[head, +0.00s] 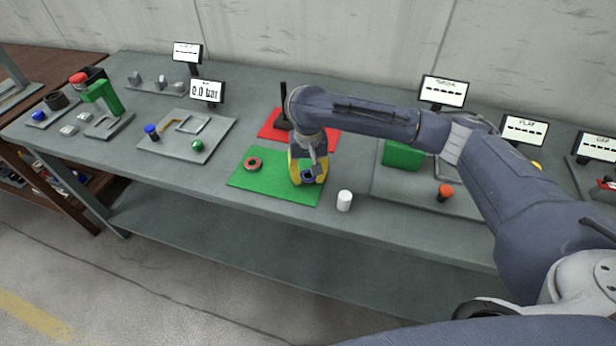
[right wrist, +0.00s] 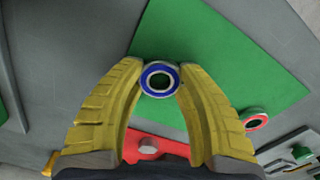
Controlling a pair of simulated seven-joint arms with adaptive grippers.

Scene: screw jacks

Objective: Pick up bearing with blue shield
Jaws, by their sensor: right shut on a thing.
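The bearing with the blue shield (right wrist: 146,74) is a small ring between the yellow fingertips of my right gripper (right wrist: 160,72) in the right wrist view. The fingers are shut on it from both sides. In the head view the right gripper (head: 308,176) is over the right part of the green mat (head: 262,190), and the blue-shielded bearing (head: 307,178) shows partly between the fingers. I cannot tell whether it touches the mat. A bearing with a red shield (head: 253,164) lies on the left part of the mat; it also shows in the right wrist view (right wrist: 257,122). My left gripper is not in view.
A white cylinder (head: 344,200) stands just right of the green mat. A red mat (head: 268,126) with a black upright post (head: 283,105) lies behind. A grey plate with a green block (head: 402,154) and an orange-topped part (head: 445,192) are to the right.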

